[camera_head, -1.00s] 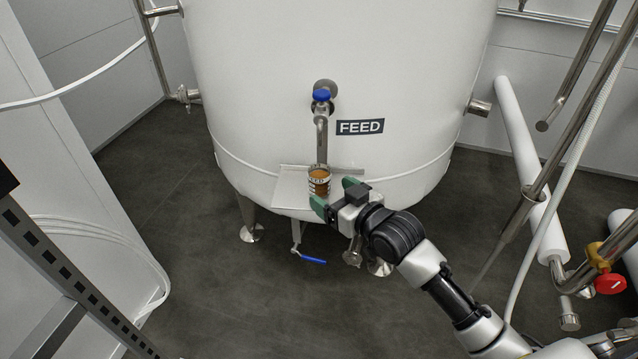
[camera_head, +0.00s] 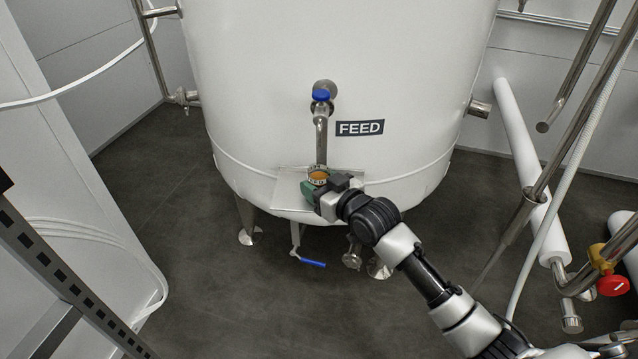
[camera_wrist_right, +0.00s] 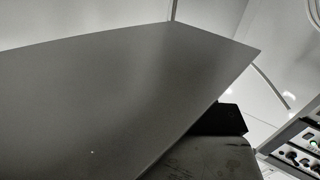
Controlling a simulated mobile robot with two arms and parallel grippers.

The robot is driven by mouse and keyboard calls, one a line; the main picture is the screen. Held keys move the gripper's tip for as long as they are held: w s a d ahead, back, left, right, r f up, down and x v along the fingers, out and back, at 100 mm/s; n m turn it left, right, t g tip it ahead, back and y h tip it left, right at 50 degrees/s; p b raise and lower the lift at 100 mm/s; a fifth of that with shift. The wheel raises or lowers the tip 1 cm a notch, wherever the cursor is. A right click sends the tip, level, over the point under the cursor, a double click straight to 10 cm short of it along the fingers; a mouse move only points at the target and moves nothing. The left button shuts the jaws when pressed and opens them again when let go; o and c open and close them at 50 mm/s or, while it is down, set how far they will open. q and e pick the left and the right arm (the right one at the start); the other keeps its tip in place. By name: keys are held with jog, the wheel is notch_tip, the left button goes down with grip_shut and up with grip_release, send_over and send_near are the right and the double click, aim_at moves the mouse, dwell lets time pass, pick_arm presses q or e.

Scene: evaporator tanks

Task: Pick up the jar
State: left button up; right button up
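The jar (camera_head: 318,174) is a small clear container with orange-brown liquid and dark markings. It stands at the small shelf (camera_head: 289,192) on the front of the white tank, under the feed tap's spout. My right gripper (camera_head: 321,186) is at the jar, its green fingers around its lower part. The fingers hide that part, and I cannot tell whether they press on it. The right wrist view shows a large grey plate-like surface (camera_wrist_right: 110,95) and no jar. My left gripper is not in view.
The tap (camera_head: 321,100) with a blue handle and its down-pipe are just above the jar. The white tank (camera_head: 260,90) is close behind. A blue-handled valve (camera_head: 312,263) hangs below the shelf. Pipes (camera_head: 530,170) stand at the right; the dark floor is open at left.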

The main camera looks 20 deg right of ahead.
aim_at(319, 172)
jog(key=c, duration=0.4)
jog(key=shift+r, duration=0.1)
jog(key=shift+r, duration=0.55)
notch_tip(319, 172, up, 2)
jog(key=shift+r+p, duration=0.1)
jog(key=shift+p, duration=0.35)
jog(key=shift+s+d, duration=0.15)
jog(key=shift+s, duration=0.2)
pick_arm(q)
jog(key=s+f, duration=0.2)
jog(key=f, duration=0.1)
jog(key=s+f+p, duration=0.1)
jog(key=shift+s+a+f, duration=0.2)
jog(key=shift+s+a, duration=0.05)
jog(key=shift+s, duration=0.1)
pick_arm(e)
jog(key=f+v, duration=0.1)
jog(key=v, duration=1)
jog(key=f+v, duration=0.1)
jog(key=v, duration=0.5)
jog(key=shift+s+d+f, duration=0.1)
jog(key=shift+s+f, duration=0.1)
jog(key=shift+f, duration=0.1)
